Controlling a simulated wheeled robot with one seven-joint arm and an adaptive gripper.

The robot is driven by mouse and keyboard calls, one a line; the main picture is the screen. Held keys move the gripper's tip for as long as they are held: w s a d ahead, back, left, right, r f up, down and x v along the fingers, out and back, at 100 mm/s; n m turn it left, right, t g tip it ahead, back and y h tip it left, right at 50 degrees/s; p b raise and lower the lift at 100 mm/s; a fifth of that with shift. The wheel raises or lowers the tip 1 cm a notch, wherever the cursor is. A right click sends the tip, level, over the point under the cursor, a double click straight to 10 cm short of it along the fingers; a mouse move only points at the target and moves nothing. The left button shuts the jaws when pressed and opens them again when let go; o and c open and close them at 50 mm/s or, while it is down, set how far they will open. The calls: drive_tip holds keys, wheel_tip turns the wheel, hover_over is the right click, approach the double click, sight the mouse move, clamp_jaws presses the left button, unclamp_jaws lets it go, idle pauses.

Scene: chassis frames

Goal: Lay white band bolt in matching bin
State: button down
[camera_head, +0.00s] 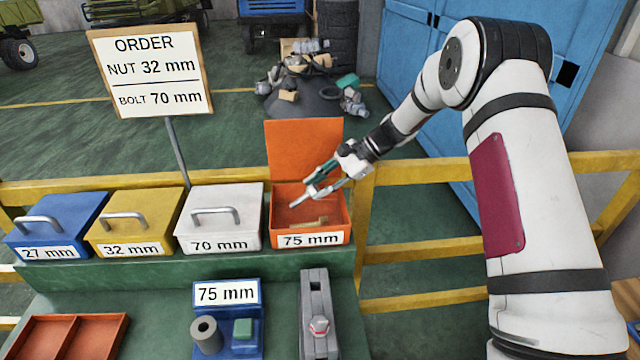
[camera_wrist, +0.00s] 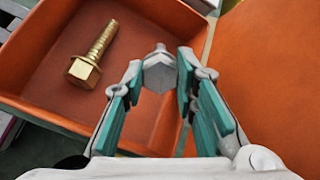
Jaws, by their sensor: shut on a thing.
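My gripper (camera_head: 314,187) is shut on a grey hex-head bolt (camera_head: 299,201) and holds it over the open orange bin (camera_head: 311,239) labelled 75 mm. In the wrist view my gripper's teal-padded fingers (camera_wrist: 160,88) are on either side of the grey hex head (camera_wrist: 160,73). No white band can be made out on this bolt; most of its shank is hidden. A brass bolt (camera_wrist: 90,58) lies on the bin floor, apart from the held one. The white bin (camera_head: 218,222) labelled 70 mm is closed.
Closed blue (camera_head: 55,228) and yellow (camera_head: 134,225) bins are labelled 27 mm and 32 mm. An order sign (camera_head: 150,72) reads nut 32 mm, bolt 70 mm. In front are a red tray (camera_head: 66,338), a blue 75 mm stand (camera_head: 228,328) and a grey fixture (camera_head: 316,310).

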drive_tip(key=c, duration=1.2)
unclamp_jaws()
drive_tip(key=v, duration=1.2)
